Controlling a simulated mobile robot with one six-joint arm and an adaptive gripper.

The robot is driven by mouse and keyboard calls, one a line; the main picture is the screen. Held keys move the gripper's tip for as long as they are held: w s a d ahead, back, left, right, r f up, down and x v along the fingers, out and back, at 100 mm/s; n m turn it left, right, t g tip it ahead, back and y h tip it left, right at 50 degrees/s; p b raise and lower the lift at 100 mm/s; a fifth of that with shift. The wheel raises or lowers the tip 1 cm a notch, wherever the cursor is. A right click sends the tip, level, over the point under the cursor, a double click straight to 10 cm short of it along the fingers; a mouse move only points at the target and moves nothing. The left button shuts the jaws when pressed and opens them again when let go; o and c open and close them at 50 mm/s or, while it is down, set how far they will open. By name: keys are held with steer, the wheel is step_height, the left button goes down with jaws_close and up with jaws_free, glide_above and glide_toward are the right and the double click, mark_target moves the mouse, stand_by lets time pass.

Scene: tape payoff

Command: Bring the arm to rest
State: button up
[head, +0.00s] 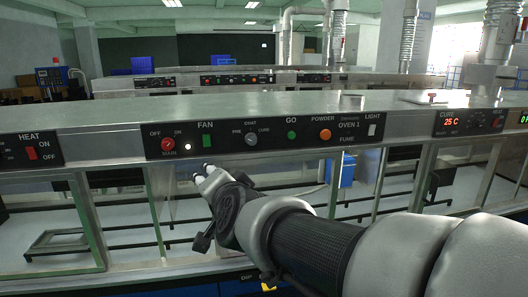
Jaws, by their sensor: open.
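My arm reaches in from the lower right of the head view. My gripper (202,172) is at its far end, in front of the machine just below the black control panel (260,137). Whether the fingertips touch the panel cannot be told from this view. The lower part of the arm hides some of the machine's front at the right.
A long steel machine with a flat top (240,112) spans the view. A red digital display (451,122) reads 25 C. Framed glass openings lie below. Silver ducts (408,45) rise behind.

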steer(key=s+d+f+n+g+h, duration=0.2)
steer(key=s+d+f, duration=0.3)
steer(key=s+d, duration=0.3)
steer(key=s+d+f+n+g+h, duration=0.2)
steer(key=s+d+f+g, duration=0.2)
steer(key=s+d, duration=0.5)
steer(key=s+d+f+n+g+h, duration=0.2)
steer(key=s+d+f, duration=0.6)
steer(key=s, duration=0.4)
steer(key=shift+s+d+f+g, duration=0.15)
steer(key=shift+d+f+g, duration=0.05)
steer(key=shift+d+g, duration=0.25)
steer(key=shift+c, duration=0.2)
